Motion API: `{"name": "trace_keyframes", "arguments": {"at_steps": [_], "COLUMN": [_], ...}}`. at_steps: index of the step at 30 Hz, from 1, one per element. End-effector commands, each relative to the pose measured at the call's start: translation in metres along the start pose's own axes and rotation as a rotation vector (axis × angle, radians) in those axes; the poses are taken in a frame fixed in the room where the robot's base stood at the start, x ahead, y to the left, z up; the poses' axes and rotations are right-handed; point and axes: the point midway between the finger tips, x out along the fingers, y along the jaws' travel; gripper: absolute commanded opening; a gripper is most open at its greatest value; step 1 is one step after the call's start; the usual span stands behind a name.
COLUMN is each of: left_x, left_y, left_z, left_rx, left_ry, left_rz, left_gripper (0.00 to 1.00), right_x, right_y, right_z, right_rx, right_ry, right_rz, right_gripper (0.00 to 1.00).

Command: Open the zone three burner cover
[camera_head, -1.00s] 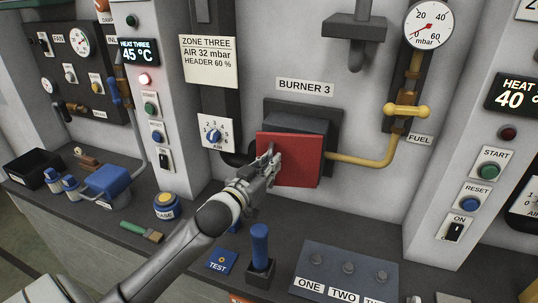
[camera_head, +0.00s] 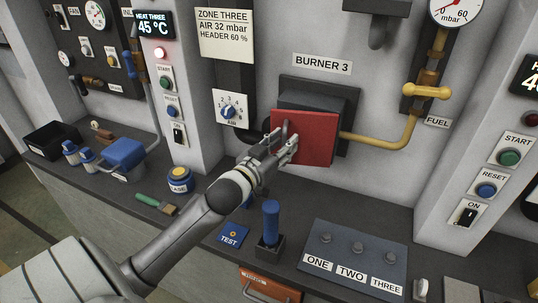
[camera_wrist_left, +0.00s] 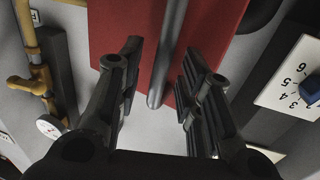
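The zone three burner cover is a red panel (camera_head: 312,143) on a dark housing (camera_head: 318,100) under the BURNER 3 label (camera_head: 322,63). It looks closed. A grey bar handle (camera_head: 285,129) stands near its left edge. My left gripper (camera_head: 287,146) is at the lower left of the cover. In the left wrist view, the red cover (camera_wrist_left: 215,25) fills the top. The handle (camera_wrist_left: 168,60) runs between the two spread fingers of my left gripper (camera_wrist_left: 160,75), with gaps on both sides. My right gripper is not in view.
A yellow fuel pipe (camera_head: 385,140) with a valve handle (camera_head: 428,91) is right of the cover. An air dial (camera_head: 231,108) is on its left. A blue-handled lever (camera_head: 271,222) and a ONE/TWO/THREE panel (camera_head: 355,258) stand on the ledge below.

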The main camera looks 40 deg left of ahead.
Motion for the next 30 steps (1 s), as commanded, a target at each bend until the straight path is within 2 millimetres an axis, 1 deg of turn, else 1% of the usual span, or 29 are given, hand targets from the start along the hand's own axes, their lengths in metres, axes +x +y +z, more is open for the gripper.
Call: {"name": "trace_keyframes", "arguments": {"at_steps": [12,18,24,30], "left_x": [-0.067,-0.094,-0.108,-0.111], "left_y": [0.000,0.000,0.000,0.000], "left_z": [0.002,0.002,0.001,0.000], "left_rx": [-0.002,-0.001,0.000,0.001], "left_ry": [-0.004,-0.004,-0.001,0.000], "left_rz": [0.000,0.000,0.001,0.001], "left_gripper": [0.34,0.34,0.34,0.34], "right_x": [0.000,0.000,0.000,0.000], "right_y": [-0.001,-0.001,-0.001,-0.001], "right_z": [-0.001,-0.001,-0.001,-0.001], "right_rx": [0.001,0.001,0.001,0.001], "right_ry": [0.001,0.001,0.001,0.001], "right_rz": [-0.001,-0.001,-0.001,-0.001], "right_gripper": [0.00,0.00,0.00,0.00]}}
